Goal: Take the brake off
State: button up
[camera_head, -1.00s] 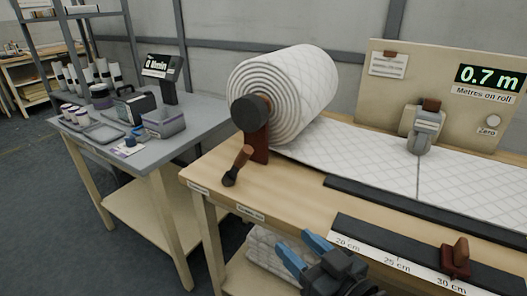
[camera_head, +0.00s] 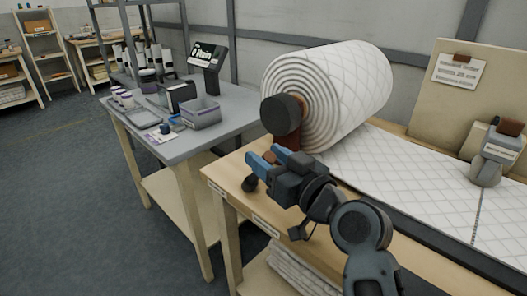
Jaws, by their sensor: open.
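The brake lever is at the near left corner of the wooden bench, below the roll. Its dark round base (camera_head: 250,184) shows, while its brown handle is mostly hidden behind my gripper. My gripper (camera_head: 259,160), with blue fingers, is open at the lever, pointing left. I cannot tell whether the fingers touch the handle. The white quilted wadding roll (camera_head: 345,85) lies on its dark hub (camera_head: 281,115) above and behind my gripper.
The wooden bench (camera_head: 222,175) carries the wadding sheet (camera_head: 400,175) running right. A grey counter device (camera_head: 497,155) stands on the sheet. A grey side table (camera_head: 190,137) with a scale display (camera_head: 207,55) and a bin (camera_head: 198,110) stands left. Open floor lies at the left.

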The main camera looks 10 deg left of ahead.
jog(key=shift+x, duration=1.05)
grip_shut()
